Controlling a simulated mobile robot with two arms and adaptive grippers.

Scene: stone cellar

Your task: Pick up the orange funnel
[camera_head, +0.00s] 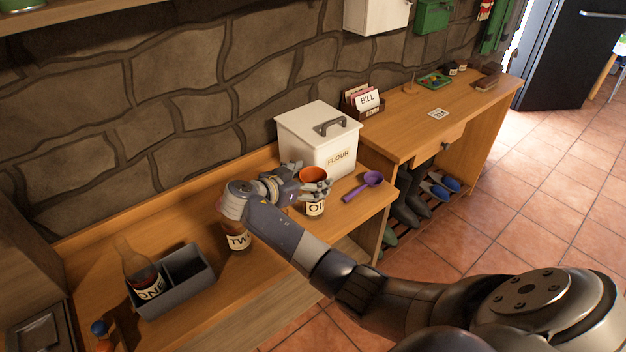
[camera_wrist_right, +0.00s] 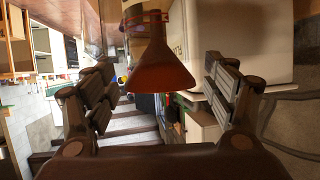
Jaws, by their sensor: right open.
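The orange funnel (camera_head: 313,175) shows in the head view just beyond my right gripper (camera_head: 308,188). It is above a container labelled "OI…" (camera_head: 315,208); the joint between them is hidden by the fingers. In the right wrist view the funnel (camera_wrist_right: 160,68) lies between the two fingers of my right gripper (camera_wrist_right: 160,95), with bare space on both sides. The fingers are open and hold nothing. My left gripper is not in view.
A white flour bin (camera_head: 300,135) stands close behind the funnel. A purple scoop (camera_head: 363,186) lies to its right. A bottle labelled "TWO" (camera_head: 238,241) stands below my right wrist. Bottle "ONE" (camera_head: 146,284) stands in a grey two-compartment crate (camera_head: 182,294) at left.

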